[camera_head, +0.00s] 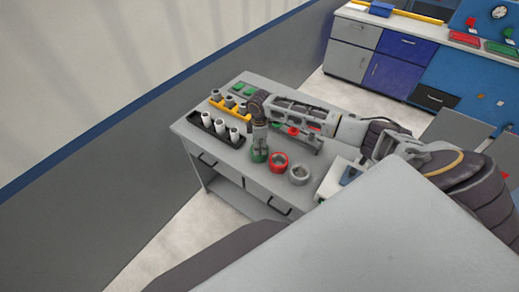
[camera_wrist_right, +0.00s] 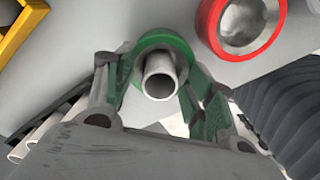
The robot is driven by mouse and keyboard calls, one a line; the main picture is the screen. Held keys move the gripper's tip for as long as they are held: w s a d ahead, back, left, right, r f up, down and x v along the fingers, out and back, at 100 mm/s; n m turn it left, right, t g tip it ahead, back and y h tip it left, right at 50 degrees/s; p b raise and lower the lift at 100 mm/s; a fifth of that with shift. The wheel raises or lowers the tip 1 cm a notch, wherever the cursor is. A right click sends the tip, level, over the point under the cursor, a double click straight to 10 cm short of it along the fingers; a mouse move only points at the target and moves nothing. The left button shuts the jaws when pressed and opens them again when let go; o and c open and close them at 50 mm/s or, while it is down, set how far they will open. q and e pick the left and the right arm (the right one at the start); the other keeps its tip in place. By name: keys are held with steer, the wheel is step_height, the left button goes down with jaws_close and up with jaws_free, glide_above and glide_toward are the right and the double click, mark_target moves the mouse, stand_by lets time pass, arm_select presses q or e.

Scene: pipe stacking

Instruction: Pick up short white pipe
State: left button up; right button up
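Several white pipes (camera_head: 220,126) stand upright in a black rack (camera_head: 215,134) at the front left of the table in the head view. My right gripper (camera_head: 259,148) points down over a green ring (camera_head: 258,157) to the right of that rack. In the right wrist view the fingers of my right gripper (camera_wrist_right: 158,78) are apart, one on each side of a light pipe (camera_wrist_right: 158,84) standing in the green ring (camera_wrist_right: 165,40). Small gaps seem to show beside the pipe. My left gripper is not in view.
A red ring (camera_head: 278,162) and a grey ring (camera_head: 299,174) stand to the right of the green one. A yellow rack (camera_head: 218,104) with grey pipes and green parts (camera_head: 243,87) are behind. Blue cabinets (camera_head: 390,65) stand farther back.

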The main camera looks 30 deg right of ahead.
steer(key=c, duration=0.9)
steer(key=shift+r, duration=0.15)
steer(key=shift+r+b, duration=0.5)
steer(key=shift+r, duration=4.4)
